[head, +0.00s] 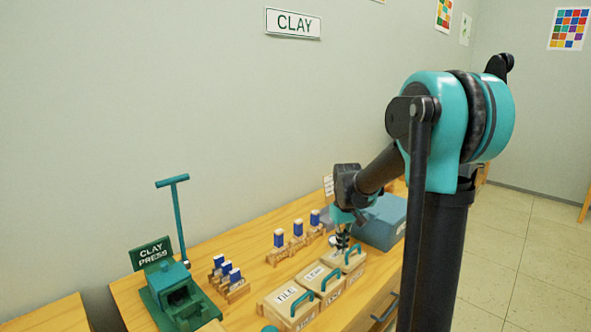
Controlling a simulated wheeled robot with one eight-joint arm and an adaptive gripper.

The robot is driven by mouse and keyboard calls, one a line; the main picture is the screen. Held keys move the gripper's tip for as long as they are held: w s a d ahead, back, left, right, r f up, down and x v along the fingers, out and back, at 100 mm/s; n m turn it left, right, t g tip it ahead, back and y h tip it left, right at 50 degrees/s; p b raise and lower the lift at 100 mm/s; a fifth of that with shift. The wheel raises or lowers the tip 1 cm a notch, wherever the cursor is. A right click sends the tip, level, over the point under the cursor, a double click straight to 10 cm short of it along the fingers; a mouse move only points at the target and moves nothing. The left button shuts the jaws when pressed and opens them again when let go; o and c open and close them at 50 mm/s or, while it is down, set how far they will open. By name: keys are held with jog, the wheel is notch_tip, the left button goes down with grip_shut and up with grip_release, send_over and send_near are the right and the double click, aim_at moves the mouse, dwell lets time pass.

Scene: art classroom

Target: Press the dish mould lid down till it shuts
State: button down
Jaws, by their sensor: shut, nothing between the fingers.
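Three wooden moulds with teal handles stand in a row on the wooden counter. The nearest is marked TILE (289,298) and the middle one LEAF (317,275). The third mould (345,263), at the far end of the row, is partly hidden by my gripper; its top label cannot be read, so I take it as the dish mould by its place. My gripper (342,244) is shut and empty, pointing down at or just above the back of this mould's lid. I cannot tell whether it touches, or whether the lid is fully shut.
A green clay press (177,296) with a tall T-handle stands at the left. Blue-topped tools in wooden racks (297,242) stand behind the moulds. A blue-grey box (381,224) sits just beyond the third mould, close to my gripper. The wall is behind.

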jog(key=shift+f, duration=0.25)
jog(key=shift+f, duration=0.15)
jog(key=shift+f, duration=0.55)
dwell(1.9)
jog(key=shift+r, duration=0.1)
notch_tip(320, 180, up, 9)
dwell(0.8)
